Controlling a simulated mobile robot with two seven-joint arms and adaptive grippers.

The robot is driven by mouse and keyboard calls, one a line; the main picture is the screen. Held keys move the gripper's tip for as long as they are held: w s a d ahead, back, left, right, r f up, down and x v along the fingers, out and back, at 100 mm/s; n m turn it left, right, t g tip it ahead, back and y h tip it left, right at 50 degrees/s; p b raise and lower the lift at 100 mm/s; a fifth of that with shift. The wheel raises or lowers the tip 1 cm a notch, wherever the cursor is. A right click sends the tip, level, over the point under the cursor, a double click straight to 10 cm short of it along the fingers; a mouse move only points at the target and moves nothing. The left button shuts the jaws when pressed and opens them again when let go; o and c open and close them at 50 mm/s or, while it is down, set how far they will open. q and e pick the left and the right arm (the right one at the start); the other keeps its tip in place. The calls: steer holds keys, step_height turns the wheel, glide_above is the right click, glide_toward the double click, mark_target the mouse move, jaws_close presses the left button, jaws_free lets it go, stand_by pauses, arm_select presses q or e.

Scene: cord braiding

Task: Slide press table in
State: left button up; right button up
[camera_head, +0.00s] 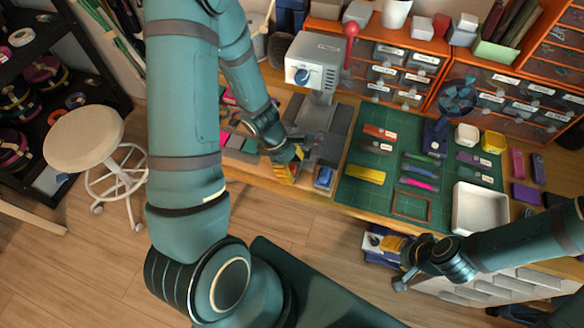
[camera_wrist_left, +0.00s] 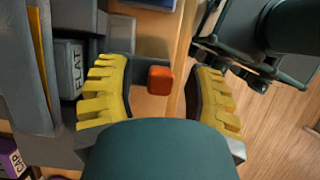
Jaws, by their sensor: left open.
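The grey press (camera_head: 320,52) with a blue dial and a red lever stands at the back of the bench. Its dark grey bed (camera_head: 328,118) extends toward the front edge. My left gripper (camera_head: 291,168) is at the front of this bed. In the left wrist view my left gripper (camera_wrist_left: 160,96) is open, with ribbed yellow pads on both sides of a small orange-red knob (camera_wrist_left: 160,80). The knob shows gaps to both pads. A grey block marked FLAT (camera_wrist_left: 72,68) lies beside the left pad. My right gripper (camera_head: 396,258) is off the bench's front edge, its jaw state unclear.
A green cutting mat (camera_head: 350,195) with cords, tools and a wooden frame (camera_head: 412,205) lies right of the press. A white tray (camera_head: 457,208) stands at its right end. Orange drawer units (camera_head: 437,45) line the back. A white stool (camera_head: 85,135) stands at left.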

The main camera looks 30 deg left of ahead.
arm_select(q)
jaws_close()
